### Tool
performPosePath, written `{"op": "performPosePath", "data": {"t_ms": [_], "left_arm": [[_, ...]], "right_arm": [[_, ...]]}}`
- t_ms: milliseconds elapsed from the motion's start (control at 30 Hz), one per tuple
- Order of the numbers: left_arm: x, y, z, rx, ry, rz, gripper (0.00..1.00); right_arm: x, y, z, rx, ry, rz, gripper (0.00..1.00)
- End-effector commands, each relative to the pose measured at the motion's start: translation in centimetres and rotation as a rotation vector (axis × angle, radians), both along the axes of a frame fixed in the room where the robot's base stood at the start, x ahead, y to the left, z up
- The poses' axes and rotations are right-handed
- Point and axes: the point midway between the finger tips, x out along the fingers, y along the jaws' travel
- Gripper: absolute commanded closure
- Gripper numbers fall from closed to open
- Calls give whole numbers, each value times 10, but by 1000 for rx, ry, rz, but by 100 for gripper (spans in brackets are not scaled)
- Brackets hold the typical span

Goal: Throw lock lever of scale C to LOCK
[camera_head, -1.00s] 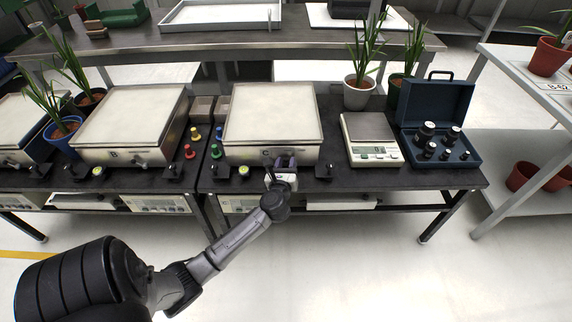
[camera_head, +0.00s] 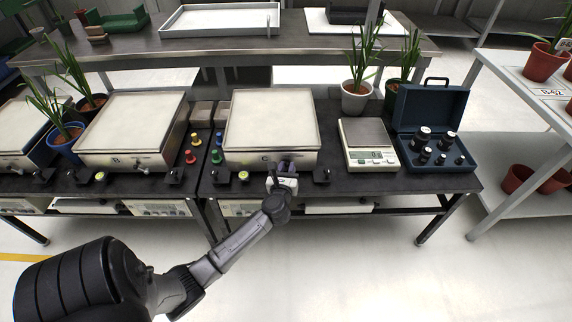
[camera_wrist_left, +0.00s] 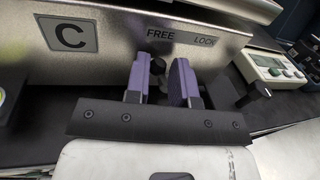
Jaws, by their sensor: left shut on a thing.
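Scale C (camera_head: 240,155) is a pale weighing platform with a metal front on the dark bench. Its front plate in the left wrist view carries a C label (camera_wrist_left: 68,34), the word FREE (camera_wrist_left: 160,35) and the word LOCK (camera_wrist_left: 205,42). My left gripper (camera_wrist_left: 161,72) has purple fingers on both sides of the dark lock lever (camera_wrist_left: 158,68), just below FREE and left of LOCK. It is shut on the lever, which the fingers partly hide. In the head view my left gripper (camera_head: 286,167) is at the scale's front, right of its middle. My right gripper is out of view.
Scale B (camera_head: 115,158) stands to the left. Red, yellow, green and blue knobbed pieces (camera_head: 216,156) sit between the scales. A small digital balance (camera_head: 372,158) and an open blue case (camera_head: 432,105) of black weights stand to the right. The floor in front is clear.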

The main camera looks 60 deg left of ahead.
Motion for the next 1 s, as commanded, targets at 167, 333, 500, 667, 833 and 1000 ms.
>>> {"op": "performPosePath", "data": {"t_ms": [167, 333, 500, 667, 833, 1000], "left_arm": [[2, -2, 8, 61, 141, 6, 100], [7, -5, 10, 142, 283, 6, 100], [13, -9, 11, 223, 423, 6, 100], [18, -11, 11, 298, 555, 6, 100], [24, -14, 10, 379, 695, 7, 100], [30, -17, 8, 460, 834, 8, 100]], "right_arm": [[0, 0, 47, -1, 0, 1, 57], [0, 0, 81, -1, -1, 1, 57], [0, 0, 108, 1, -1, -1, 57], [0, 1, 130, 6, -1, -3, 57], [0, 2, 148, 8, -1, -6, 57], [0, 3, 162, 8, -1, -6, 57]]}}
